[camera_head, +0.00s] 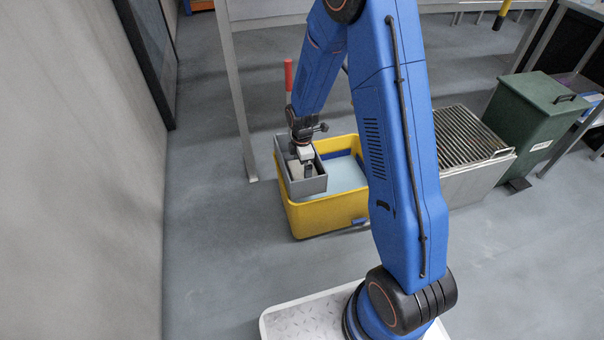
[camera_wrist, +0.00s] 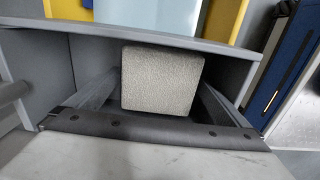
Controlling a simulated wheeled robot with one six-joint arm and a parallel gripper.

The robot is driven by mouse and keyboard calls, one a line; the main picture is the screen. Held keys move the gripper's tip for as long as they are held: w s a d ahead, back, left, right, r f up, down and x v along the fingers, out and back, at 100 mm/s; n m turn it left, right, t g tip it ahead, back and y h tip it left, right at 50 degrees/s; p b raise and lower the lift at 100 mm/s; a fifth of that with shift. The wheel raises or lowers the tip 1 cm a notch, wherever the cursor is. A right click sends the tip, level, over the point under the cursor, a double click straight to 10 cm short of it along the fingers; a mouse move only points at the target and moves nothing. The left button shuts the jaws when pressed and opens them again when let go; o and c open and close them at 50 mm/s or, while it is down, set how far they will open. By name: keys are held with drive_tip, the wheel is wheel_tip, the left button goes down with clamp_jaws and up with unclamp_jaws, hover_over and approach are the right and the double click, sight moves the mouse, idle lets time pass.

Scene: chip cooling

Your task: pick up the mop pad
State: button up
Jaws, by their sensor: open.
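The mop pad (camera_wrist: 162,80) shows in the wrist view as a beige-grey textured block inside a grey tray (camera_wrist: 215,47). My gripper (camera_wrist: 158,92) is open, with one finger on each side of the pad; I cannot tell whether they touch it. In the head view my gripper (camera_head: 303,168) reaches down into the grey tray (camera_head: 308,187), which sits at the left side of a yellow bucket (camera_head: 325,218). The pad (camera_head: 295,170) shows there only as a pale patch, partly hidden by the gripper.
The tray walls stand close around my gripper. Pale blue lies inside the bucket. A red-topped post (camera_head: 288,75) stands behind it. A slatted metal box (camera_head: 470,150) and a green bin (camera_head: 535,115) stand to the right.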

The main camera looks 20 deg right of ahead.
drive_tip(key=c, duration=0.9)
drive_tip(key=shift+c, duration=0.2)
drive_tip(key=shift+r, duration=0.15)
